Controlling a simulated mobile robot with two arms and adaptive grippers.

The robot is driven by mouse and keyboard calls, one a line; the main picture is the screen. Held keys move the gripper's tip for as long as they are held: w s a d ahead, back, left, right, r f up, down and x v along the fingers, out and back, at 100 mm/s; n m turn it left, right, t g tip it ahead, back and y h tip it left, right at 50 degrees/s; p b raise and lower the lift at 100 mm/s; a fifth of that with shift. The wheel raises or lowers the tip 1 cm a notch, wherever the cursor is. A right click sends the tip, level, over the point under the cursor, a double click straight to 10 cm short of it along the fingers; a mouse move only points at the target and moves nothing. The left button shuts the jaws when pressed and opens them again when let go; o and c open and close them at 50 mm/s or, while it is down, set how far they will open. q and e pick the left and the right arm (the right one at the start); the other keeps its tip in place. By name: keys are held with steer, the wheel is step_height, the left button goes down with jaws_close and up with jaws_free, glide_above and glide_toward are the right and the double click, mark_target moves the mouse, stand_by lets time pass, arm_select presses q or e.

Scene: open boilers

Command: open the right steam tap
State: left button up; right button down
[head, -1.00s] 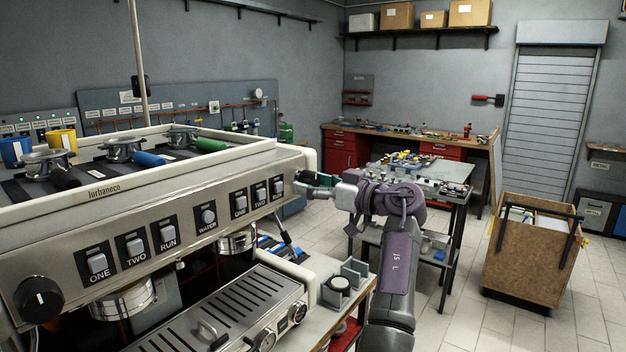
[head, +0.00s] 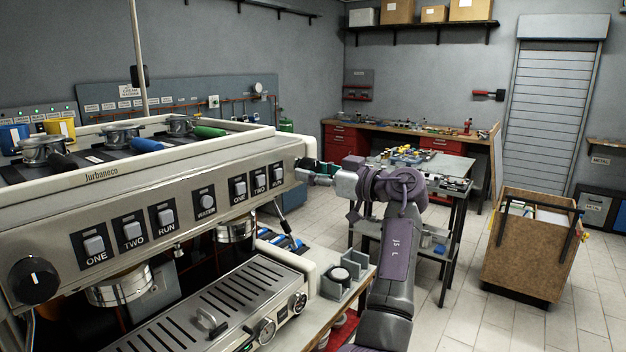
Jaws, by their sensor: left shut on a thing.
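The espresso machine (head: 150,205) fills the left side of the head view. Its left steam tap, a black round knob (head: 34,280), sits at the near end of the front panel. The right steam tap is at the far right end of the panel, mostly hidden by my gripper. My left gripper (head: 312,172) is at that end, with its fingers shut around the tap knob. My right gripper is out of view.
Portafilters (head: 122,136) lie on the machine's top. A drip tray (head: 245,300) and a grey tamping stand (head: 345,278) are below the panel. A grey worktable (head: 440,165) stands behind my arm, and a wooden bin (head: 530,250) to the right. Floor between them is free.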

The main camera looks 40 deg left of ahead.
arm_select(q)
steer(key=n+b, duration=0.2)
steer(key=b, duration=0.2)
steer(key=n+b, duration=0.3)
steer(key=shift+w+f+b, duration=0.1)
steer(key=shift+f+b, duration=0.1)
steer(key=shift+b, duration=0.15)
steer(key=shift+r+n+b, duration=0.1)
steer(key=shift+n+b, duration=0.55)
steer(key=shift+n, duration=0.25)
steer(key=n+b, duration=0.1)
steer(key=n, duration=0.1)
steer(key=shift+w+r+n, duration=0.1)
steer(key=shift+r+n, duration=0.05)
steer(key=shift+n, duration=0.25)
steer(key=n+b, duration=0.1)
steer(key=n, duration=0.1)
steer(key=shift+r+n, duration=0.1)
steer(key=shift+n, duration=0.2)
steer(key=n+b, duration=0.1)
steer(key=n, duration=0.2)
steer(key=shift+w+r+n, duration=0.1)
steer(key=shift+r+n, duration=0.05)
steer(key=shift+n, duration=2.05)
steer(key=shift+b, duration=0.3)
